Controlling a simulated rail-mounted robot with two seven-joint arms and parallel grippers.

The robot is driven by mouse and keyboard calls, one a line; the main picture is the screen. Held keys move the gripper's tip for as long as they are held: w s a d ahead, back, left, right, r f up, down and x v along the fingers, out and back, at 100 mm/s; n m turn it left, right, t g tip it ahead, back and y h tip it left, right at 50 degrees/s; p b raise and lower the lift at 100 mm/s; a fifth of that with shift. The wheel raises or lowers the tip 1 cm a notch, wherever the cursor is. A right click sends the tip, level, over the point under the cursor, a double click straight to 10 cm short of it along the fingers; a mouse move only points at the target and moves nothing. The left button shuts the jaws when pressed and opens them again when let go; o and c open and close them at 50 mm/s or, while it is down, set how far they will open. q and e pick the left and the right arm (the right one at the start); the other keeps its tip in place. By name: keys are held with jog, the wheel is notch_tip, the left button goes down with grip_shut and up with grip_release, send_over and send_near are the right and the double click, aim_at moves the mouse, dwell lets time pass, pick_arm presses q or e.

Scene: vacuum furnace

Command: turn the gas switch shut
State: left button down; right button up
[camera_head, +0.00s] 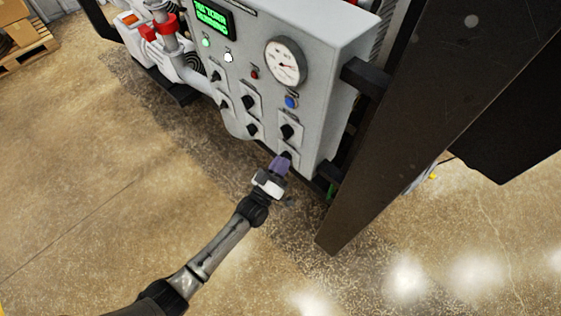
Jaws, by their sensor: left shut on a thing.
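The furnace's grey control panel (325,40) fills the top middle of the head view. It carries several black rotary switches, among them one at the right (288,131) and one at the bottom middle (252,130). My left gripper (283,160) reaches up to the panel's lower right edge. It is shut on a dark switch knob there, below the right-hand switch. The fingers hide most of that knob, so its pointer angle and label cannot be read. Which switch is the gas switch cannot be told from the labels. My right gripper is not in view.
A round gauge (286,62), a blue button (290,102) and a green-text display (211,17) sit higher on the panel. A large dark slab (425,95) stands close on the right. Red-banded pipes (165,25) are at upper left.

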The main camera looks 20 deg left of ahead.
pick_arm(q)
jog(key=shift+n, duration=0.4)
jog(key=c, duration=1.2)
grip_release()
jog(key=shift+b+v, duration=0.6)
jog(key=shift+v, duration=6.25)
jog(key=shift+s+d+r, duration=0.1)
jog(key=shift+r, duration=0.05)
